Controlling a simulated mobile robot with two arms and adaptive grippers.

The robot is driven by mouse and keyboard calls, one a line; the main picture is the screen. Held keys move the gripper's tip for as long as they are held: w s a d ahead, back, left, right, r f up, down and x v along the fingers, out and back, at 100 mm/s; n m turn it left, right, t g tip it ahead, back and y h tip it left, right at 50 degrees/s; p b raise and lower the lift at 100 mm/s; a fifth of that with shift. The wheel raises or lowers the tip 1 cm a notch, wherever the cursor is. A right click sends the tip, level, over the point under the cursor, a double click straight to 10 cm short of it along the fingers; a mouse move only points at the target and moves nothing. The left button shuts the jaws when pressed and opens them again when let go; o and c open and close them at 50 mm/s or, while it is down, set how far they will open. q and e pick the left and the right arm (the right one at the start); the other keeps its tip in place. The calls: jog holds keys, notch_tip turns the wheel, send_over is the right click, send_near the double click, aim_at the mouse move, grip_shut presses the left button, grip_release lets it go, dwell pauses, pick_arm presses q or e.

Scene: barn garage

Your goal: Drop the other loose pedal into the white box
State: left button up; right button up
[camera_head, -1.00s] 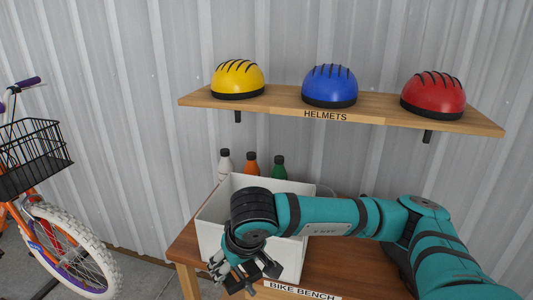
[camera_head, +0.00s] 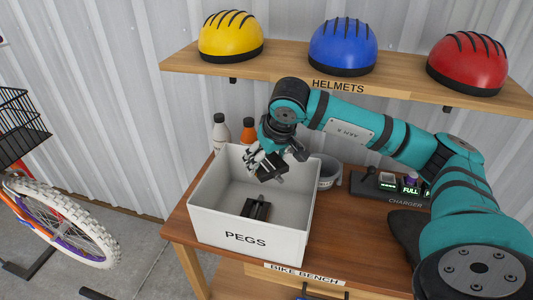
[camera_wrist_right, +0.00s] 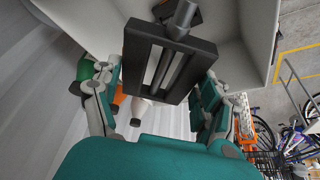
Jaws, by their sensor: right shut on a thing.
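The white box (camera_head: 205,222), labelled PEGS, stands open on the bench. A black pedal (camera_head: 256,209) lies on its floor. My right gripper (camera_head: 268,163) is over the back right part of the box. It is shut on another black pedal (camera_head: 272,172) and holds it above the box floor. In the right wrist view this pedal (camera_wrist_right: 135,50) shows large between the fingers, its metal spindle pointing towards the box. My left gripper is not in view.
White (camera_head: 222,131) and orange (camera_head: 249,131) bottles stand behind the box. A grey mug (camera_head: 329,174) is to its right, and a charger (camera_head: 390,190) is farther right. The helmet shelf (camera_head: 290,77) hangs above. The bike's front wheel (camera_head: 70,235) is left of the bench (camera_head: 330,240).

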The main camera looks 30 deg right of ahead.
notch_tip(320, 180, down, 5)
jog(key=shift+w+b, duration=0.1)
jog(key=shift+b, duration=1)
jog(key=o, duration=1.3)
jog(key=shift+d, duration=0.1)
notch_tip(320, 180, up, 11)
send_over(277, 173)
